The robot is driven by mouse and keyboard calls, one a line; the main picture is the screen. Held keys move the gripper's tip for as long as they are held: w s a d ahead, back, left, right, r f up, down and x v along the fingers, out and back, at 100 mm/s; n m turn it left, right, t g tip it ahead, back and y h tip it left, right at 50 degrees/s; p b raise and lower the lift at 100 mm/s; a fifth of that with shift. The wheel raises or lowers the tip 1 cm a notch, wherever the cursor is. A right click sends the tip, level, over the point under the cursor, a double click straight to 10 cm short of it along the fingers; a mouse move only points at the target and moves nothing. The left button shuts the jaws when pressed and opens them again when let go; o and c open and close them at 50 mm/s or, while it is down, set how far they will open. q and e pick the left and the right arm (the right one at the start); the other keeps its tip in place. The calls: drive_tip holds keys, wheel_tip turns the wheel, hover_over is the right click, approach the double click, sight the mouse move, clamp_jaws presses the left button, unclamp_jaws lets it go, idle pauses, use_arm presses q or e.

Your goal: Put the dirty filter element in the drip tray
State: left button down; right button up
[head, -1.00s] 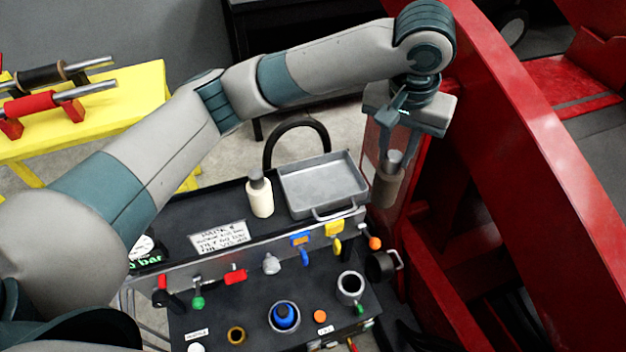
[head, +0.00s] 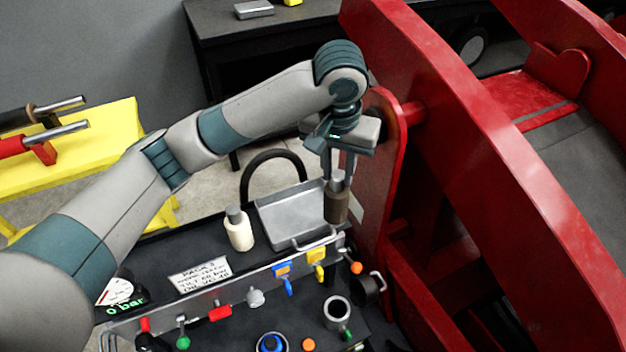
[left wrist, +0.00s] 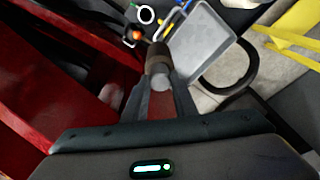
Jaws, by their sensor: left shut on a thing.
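The dirty filter element (head: 337,206) is a brown cylinder with a grey metal cap. My left gripper (head: 338,178) is shut on its cap and holds it upright, in front of the right part of the drip tray as the head view sees it. The left wrist view also shows the brown element (left wrist: 158,56) between the fingers (left wrist: 160,85), beside the tray. The drip tray (head: 283,212) is a shallow grey metal tray with a handle, on the dark bench top. It looks empty where it shows; its right part is hidden behind the element. My right gripper is not in view.
A cream filter element (head: 239,232) with a grey cap stands left of the tray. A black hose (head: 262,158) arches behind it. A panel with coloured valves (head: 225,300) runs along the front. The large red frame (head: 385,190) rises close on the right.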

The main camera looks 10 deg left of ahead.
use_arm(q)
drive_tip(key=w+a+f, duration=0.3)
drive_tip(key=a, duration=0.2)
drive_tip(key=shift+w+a+f+p, duration=0.2)
drive_tip(key=shift+f+p, duration=0.15)
drive_tip(key=shift+p, duration=0.1)
drive_tip(key=shift+f, duration=0.1)
wheel_tip(320, 180, down, 4)
drive_tip(key=shift+r+p, duration=0.1)
drive_tip(key=shift+p, duration=0.85)
